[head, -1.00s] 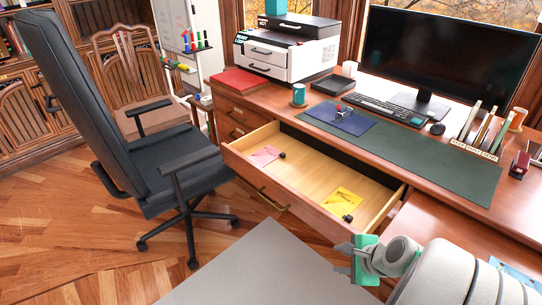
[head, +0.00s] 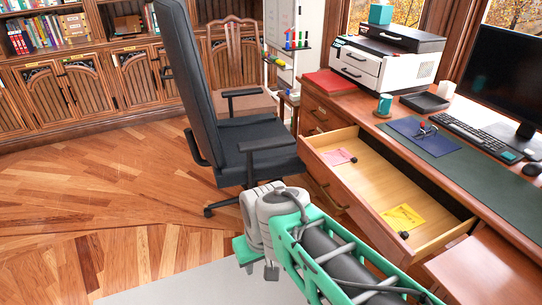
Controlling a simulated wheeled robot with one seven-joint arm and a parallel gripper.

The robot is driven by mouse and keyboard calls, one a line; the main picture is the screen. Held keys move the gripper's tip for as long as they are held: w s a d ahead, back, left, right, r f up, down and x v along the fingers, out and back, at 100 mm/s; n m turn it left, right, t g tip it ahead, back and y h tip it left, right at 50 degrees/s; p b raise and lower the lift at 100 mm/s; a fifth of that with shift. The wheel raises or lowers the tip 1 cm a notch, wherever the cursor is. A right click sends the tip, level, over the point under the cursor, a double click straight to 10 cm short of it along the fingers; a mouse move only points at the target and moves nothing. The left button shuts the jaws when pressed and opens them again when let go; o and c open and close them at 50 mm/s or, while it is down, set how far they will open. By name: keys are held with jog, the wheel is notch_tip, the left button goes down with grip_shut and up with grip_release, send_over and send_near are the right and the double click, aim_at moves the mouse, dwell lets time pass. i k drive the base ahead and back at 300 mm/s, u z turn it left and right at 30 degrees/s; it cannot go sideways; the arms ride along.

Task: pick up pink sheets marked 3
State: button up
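The pink sheets (head: 337,157) lie flat at the far left end of the open desk drawer (head: 357,192). A small dark object sits at their right edge. Any number on them is too small to read. Yellow sheets (head: 401,218) lie in the drawer's near right part, with another small dark object on them. My gripper (head: 254,262) is over the floor, left of the drawer and in front of the chair. It is apart from the sheets. Its fingers are too small and turned away to tell whether they are open or shut.
A black office chair (head: 252,145) stands left of the drawer, close to its front. The desk holds a printer (head: 388,55), a red folder (head: 329,82), a teal mug (head: 384,105) and a keyboard (head: 464,131). Wooden floor (head: 110,200) lies free on the left.

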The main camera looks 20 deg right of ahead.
aim_at(334, 157)
jog(key=u, duration=0.8)
jog(key=k, duration=1.65)
jog(key=z, duration=0.9)
jog(key=i, duration=2.15)
